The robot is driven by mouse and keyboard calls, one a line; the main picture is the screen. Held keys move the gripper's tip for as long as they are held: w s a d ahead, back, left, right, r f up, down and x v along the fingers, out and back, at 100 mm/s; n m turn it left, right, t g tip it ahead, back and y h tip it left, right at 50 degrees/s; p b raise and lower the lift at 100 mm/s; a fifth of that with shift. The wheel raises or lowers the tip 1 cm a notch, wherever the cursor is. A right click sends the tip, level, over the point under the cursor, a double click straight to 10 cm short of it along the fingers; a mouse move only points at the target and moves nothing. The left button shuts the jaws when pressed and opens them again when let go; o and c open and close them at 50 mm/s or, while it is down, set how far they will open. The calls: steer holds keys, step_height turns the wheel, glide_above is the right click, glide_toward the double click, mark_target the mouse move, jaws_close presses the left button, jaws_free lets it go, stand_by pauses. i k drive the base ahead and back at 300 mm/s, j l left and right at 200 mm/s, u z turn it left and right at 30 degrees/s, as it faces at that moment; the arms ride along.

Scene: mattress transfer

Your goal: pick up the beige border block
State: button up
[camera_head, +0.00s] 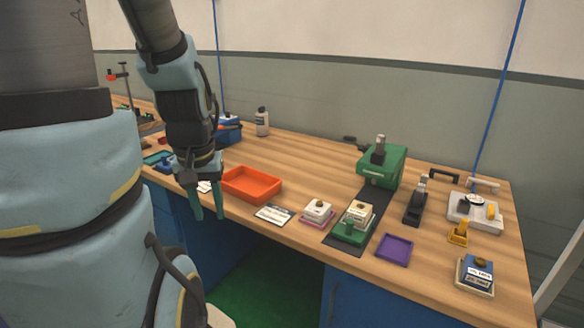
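A beige-topped block (360,211) with a dark knob sits in a green holder (352,233) on the dark strip near the table's front edge. A second block (476,270), blue-topped with a white label, has a beige border around its base and lies at the front right corner. I cannot tell for certain which one is the beige border block. My gripper (207,210) hangs pointing down at the left, in front of the table edge. Its two teal fingers are apart with nothing between them. It is well left of both blocks.
An orange tray (251,184), a white card (274,214) and a white block (318,209) on a pink base lie between. A purple tray (394,249), a black tool (416,204), a green machine (382,166) and a yellow piece (458,233) stand around the blocks.

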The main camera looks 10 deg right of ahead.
mark_target(360, 217)
steer(key=l, duration=0.65)
steer(key=k+l+u, duration=0.1)
steer(key=l, duration=0.55)
